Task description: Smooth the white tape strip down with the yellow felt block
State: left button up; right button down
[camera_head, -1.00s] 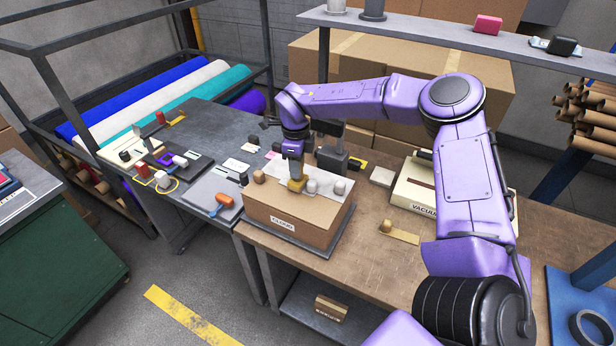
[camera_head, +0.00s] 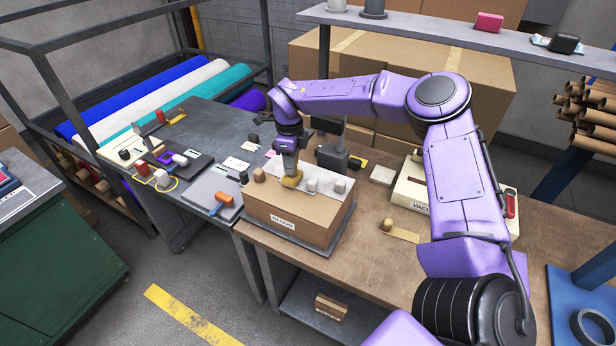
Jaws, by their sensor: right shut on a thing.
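The yellow felt block (camera_head: 291,181) is in my right gripper (camera_head: 290,172), which is shut on it and points down. The block is at the top of a cardboard box (camera_head: 298,215), near the left part of a pale strip (camera_head: 318,176) lying across the box top. I take this strip for the white tape. The block looks low against the box top, but I cannot tell if it presses on the strip. The gripper hides part of the strip. My left gripper is not in view.
Small knobbed pieces (camera_head: 312,185) stand on the box top beside the block. A dark post stand (camera_head: 333,157) is close behind the box. A vacuum box (camera_head: 412,191) lies to the right. The brown tabletop (camera_head: 365,250) is clear in front.

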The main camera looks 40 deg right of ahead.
jog(key=shift+w+a, duration=0.2)
jog(key=shift+w+a, duration=0.2)
jog(key=shift+w, duration=0.35)
jog(key=shift+w+a, duration=0.2)
jog(key=shift+w, duration=0.35)
jog(key=shift+s+d, duration=0.25)
jog(key=shift+s, duration=0.45)
jog(key=shift+s+d, duration=0.25)
jog(key=shift+s, duration=0.2)
